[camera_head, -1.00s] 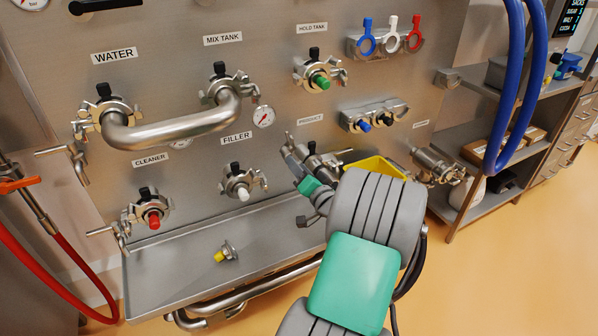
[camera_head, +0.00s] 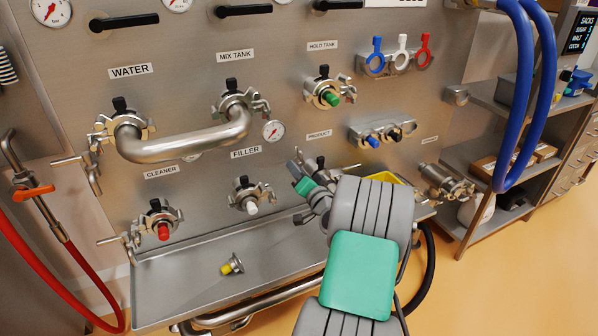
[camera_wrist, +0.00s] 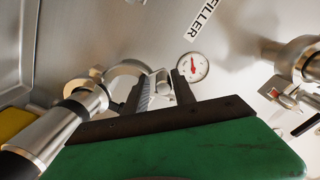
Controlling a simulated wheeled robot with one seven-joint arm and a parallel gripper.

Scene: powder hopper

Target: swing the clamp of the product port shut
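In the head view the product port (camera_head: 325,164) is under the PRODUCT label, largely hidden by my arm. In the wrist view a metal pipe end with a dark tip (camera_wrist: 65,125) is at the left, and a curved metal clamp part (camera_wrist: 124,72) arcs beside it. My gripper (camera_wrist: 160,88) has its two dark fingers apart, with a small metal piece (camera_wrist: 159,82) showing between them. I cannot tell whether the fingers touch it. In the head view my gripper (camera_head: 297,163) is just left of the port. The rest of the clamp is hidden.
A bent pipe (camera_head: 185,148) joins the water and mix tank ports. The filler port (camera_head: 248,195) and its gauge (camera_head: 273,131) are to the left. A steel tray (camera_head: 190,290) holds a small yellow-centred fitting (camera_head: 231,265). A yellow bin (camera_head: 383,178) is behind my arm.

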